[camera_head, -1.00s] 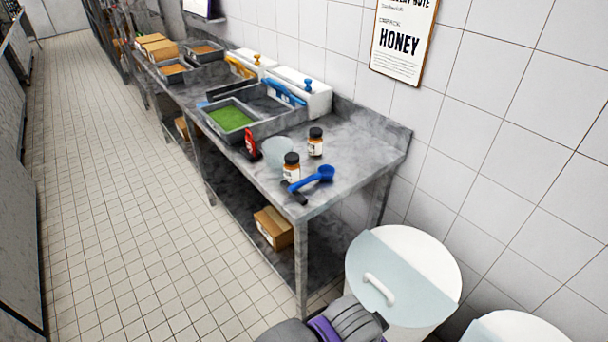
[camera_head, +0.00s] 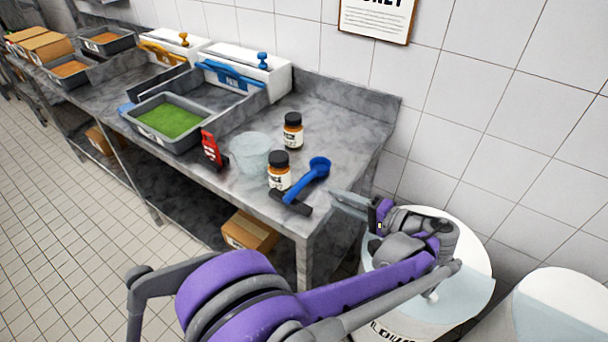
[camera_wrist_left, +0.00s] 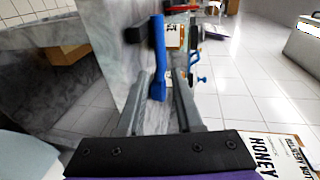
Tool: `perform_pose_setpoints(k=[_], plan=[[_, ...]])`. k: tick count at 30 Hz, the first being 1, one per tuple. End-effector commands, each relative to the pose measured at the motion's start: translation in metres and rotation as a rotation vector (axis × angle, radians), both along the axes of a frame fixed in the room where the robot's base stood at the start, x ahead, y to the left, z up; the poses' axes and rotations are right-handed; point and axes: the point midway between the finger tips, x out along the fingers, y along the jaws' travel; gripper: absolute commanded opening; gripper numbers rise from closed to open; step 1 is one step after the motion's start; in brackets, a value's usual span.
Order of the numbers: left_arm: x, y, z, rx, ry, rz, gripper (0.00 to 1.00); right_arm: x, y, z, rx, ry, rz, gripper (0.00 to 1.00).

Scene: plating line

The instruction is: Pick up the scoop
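The blue scoop (camera_head: 306,180) lies near the front right corner of the metal counter, its round bowl toward the back right. A short black bar (camera_head: 291,203) is at its handle end; I cannot tell whether it is part of the scoop. My left gripper (camera_head: 343,202) is open and empty, just right of the counter corner, with its fingers toward the scoop but apart from it. In the left wrist view the scoop (camera_wrist_left: 158,55) appears between and beyond the two open fingers (camera_wrist_left: 160,112). My right gripper is not in view.
Two dark-capped jars (camera_head: 279,170) (camera_head: 292,131), a clear bowl (camera_head: 250,152) and a red-and-black item (camera_head: 211,148) stand near the scoop. A tray of green contents (camera_head: 141,128) is further left. White bins (camera_head: 478,240) stand right of the counter, below my arm.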

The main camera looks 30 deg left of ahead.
Motion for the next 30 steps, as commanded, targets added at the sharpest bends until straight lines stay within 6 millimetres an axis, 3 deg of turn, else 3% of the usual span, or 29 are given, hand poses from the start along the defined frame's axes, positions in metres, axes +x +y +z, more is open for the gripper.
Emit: perform_pose_setpoints(k=[22, 30], plan=[[0.013, 0.091, -0.019, 0.011, -0.005, 0.005, 0.34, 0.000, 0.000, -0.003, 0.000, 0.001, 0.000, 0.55], [0.015, 0.102, -0.021, 0.010, -0.005, 0.002, 0.34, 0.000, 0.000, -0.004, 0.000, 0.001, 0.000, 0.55]])
